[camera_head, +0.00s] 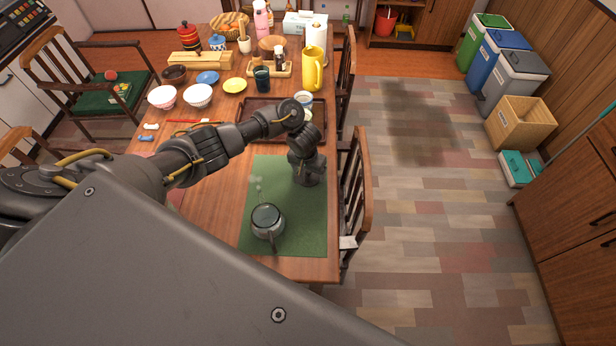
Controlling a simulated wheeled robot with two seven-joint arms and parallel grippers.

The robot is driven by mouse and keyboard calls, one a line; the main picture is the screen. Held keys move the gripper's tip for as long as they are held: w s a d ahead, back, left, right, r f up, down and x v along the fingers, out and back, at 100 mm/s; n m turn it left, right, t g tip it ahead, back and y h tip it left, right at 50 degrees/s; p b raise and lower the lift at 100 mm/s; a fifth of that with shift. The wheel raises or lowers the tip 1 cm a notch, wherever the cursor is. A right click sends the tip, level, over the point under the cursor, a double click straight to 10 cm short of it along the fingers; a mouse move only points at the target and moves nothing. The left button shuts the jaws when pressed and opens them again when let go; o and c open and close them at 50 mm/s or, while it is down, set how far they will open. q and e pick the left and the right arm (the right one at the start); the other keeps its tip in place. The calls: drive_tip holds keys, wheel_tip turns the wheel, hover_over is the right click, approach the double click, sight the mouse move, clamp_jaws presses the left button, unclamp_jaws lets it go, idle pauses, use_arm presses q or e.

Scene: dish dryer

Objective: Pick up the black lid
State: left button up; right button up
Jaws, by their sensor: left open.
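A small dark, round pot-like vessel (267,226) stands on the green mat (308,232) near the table's front edge. Its round top looks dark and glassy, with a pale rim and a handle toward me. I cannot tell whether this top is the black lid, and no separate black lid is clear. Faint white wisps show just behind it. My left arm reaches in from the left and bends down over the mat. My left gripper (308,179) is open, behind and to the right of the vessel and apart from it. Its fingertips are hard to make out. My right gripper is not in view.
A brown tray (250,106) lies behind the mat, partly behind my arm. Bowls, a yellow pitcher (312,68) and several other items crowd the table's far half. Wooden chairs (355,195) stand close along the right edge. The mat around the vessel is clear.

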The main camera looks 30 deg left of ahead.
use_arm(q)
drive_tip(key=shift+c, duration=0.4)
drive_tip(key=c, duration=1)
drive_tip(key=shift+s+f, duration=0.1)
drive_tip(key=shift+s, duration=0.1)
clamp_jaws()
